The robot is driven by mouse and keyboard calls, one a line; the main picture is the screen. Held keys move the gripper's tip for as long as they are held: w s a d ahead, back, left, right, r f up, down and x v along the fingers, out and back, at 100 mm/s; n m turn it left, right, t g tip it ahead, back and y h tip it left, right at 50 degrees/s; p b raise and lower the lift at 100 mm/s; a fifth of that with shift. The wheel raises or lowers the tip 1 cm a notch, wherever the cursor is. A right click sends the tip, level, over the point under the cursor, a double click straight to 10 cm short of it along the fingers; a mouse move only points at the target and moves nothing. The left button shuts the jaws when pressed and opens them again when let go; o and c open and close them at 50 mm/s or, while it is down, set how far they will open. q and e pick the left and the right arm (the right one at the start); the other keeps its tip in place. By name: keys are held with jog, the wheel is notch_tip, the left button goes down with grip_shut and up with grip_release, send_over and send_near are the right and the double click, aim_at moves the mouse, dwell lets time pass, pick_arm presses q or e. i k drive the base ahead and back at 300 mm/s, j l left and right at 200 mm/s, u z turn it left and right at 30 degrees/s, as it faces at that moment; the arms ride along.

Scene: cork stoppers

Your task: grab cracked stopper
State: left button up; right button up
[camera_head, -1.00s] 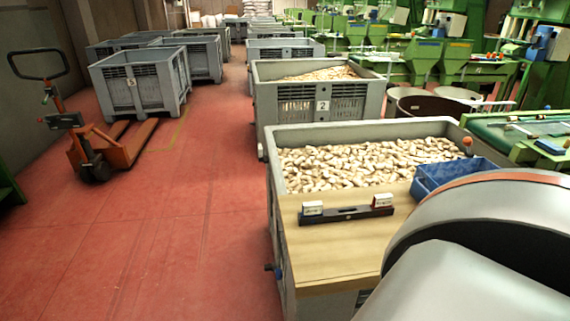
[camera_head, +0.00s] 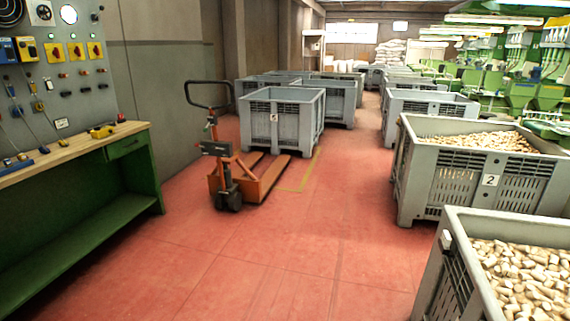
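Many pale cork stoppers (camera_head: 528,280) fill the grey crate at the lower right, which the frame cuts off. More stoppers (camera_head: 488,141) fill the grey crate numbered 2 behind it. At this size I cannot tell any cracked stopper from the others. Neither of my grippers shows in the head view, and no part of my arms is in the picture.
An orange pallet truck (camera_head: 262,182) stands on the red floor, by a grey crate (camera_head: 283,118). A green workbench (camera_head: 100,205) with tools lines the left wall. The nearest crate's rim (camera_head: 500,217) is at lower right. The red floor (camera_head: 290,245) is clear in the middle.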

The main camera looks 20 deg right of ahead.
aim_at(505, 269)
jog(key=i+z, duration=0.45)
jog(key=i, duration=0.15)
jog(key=i+j+z, duration=0.3)
jog(key=i+z, duration=0.15)
jog(key=i+j+z, duration=0.1)
jog(key=i+z, duration=0.15)
jog(key=z, duration=0.15)
jog(key=i+j+z, duration=0.2)
jog(key=z, duration=0.2)
jog(key=i+j+z, duration=0.45)
jog(key=z, duration=0.3)
jog(key=i+j+z, duration=0.1)
jog(key=z, duration=0.3)
jog(key=j+z, duration=0.25)
jog(key=z, duration=0.15)
jog(key=i+j+z, duration=0.15)
jog(key=j+z, duration=0.3)
jog(key=i+j+z, duration=0.1)
jog(key=j+z, duration=0.2)
jog(key=z, duration=0.2)
